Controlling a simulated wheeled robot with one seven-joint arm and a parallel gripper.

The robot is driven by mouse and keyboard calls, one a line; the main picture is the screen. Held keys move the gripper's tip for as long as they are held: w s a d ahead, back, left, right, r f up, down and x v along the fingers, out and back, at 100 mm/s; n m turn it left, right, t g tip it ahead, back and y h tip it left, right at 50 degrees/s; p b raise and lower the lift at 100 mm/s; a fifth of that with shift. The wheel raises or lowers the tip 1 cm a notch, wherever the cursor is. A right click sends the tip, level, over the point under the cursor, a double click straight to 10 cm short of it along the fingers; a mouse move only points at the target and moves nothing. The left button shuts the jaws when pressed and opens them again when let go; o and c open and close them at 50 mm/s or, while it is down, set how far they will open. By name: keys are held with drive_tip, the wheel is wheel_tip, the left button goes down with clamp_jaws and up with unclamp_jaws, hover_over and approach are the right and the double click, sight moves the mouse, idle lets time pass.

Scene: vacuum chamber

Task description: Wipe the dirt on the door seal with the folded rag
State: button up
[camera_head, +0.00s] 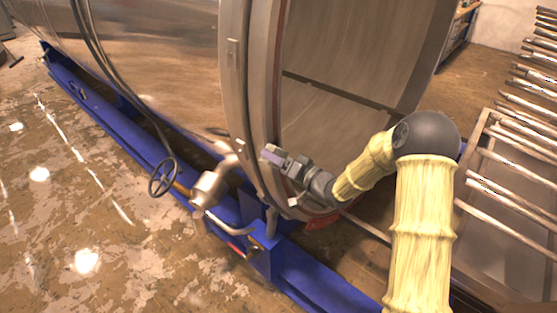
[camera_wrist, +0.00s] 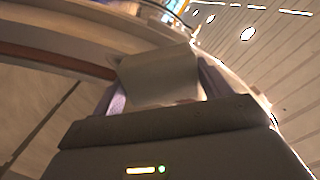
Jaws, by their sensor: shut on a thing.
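My gripper (camera_head: 271,154) is at the chamber's round opening, with its fingertips close to the rim. In the wrist view my gripper (camera_wrist: 163,88) is shut on the folded rag (camera_wrist: 158,75), a pale grey-beige cloth between two purplish fingers. The door seal (camera_head: 275,90) looks like a thin reddish-brown band along the opening's edge. It also shows in the wrist view (camera_wrist: 55,60), running behind the rag from the left. I cannot tell whether the rag touches it. No dirt patch is clear on the seal; the rag and fingers hide part of it.
The steel chamber (camera_head: 160,50) rests on a blue frame (camera_head: 110,125). A handwheel (camera_head: 162,177) and a pipe valve (camera_head: 210,187) stick out left of my gripper. A rack of metal bars (camera_head: 500,185) stands at right. The stained floor at left is open.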

sight(279, 146)
drive_tip(key=shift+a+r, duration=0.1)
drive_tip(key=shift+r, duration=0.5)
drive_tip(key=shift+w, duration=0.1)
drive_tip(key=shift+w+d+r, duration=0.1)
drive_tip(key=shift+w+d, duration=0.05)
drive_tip(key=shift+d, duration=0.05)
drive_tip(key=shift+w+d+p, duration=0.65)
drive_tip(key=shift+w+d, duration=0.5)
drive_tip(key=shift+w, duration=0.2)
drive_tip(key=shift+f, duration=0.2)
drive_tip(key=shift+p+v, duration=0.35)
drive_tip(key=shift+v, duration=2.65)
